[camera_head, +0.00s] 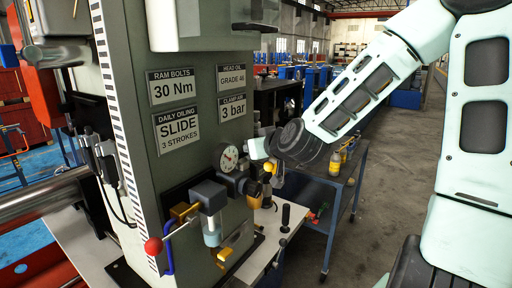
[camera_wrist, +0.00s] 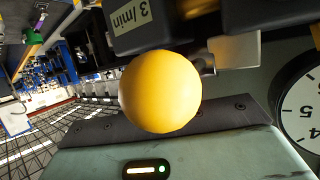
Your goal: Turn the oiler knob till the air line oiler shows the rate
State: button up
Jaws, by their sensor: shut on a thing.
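The oiler knob is a yellow ball (camera_head: 267,167), small beside the gauge in the head view. The yellow knob (camera_wrist: 161,92) fills the middle of the wrist view. My gripper (camera_head: 259,149) reaches it from the upper right and is shut on it; the fingertips are mostly hidden. My gripper's pale housing, with a small green light, shows along the bottom of the wrist view. A dark block with a "3/min" label (camera_wrist: 132,15) sits just above the knob. I cannot see the oiler's drip rate.
A round dial gauge (camera_head: 229,157) is close left of my gripper; its edge shows at the wrist view's right. A grey unit with a clear bowl (camera_head: 212,231) and a red ball lever (camera_head: 153,246) stand further left. A dark cart (camera_head: 340,185) with bottles stands behind.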

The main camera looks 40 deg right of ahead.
jog(key=shift+m+h, duration=0.8)
jog(key=shift+h, duration=0.2)
jog(key=o, duration=0.7)
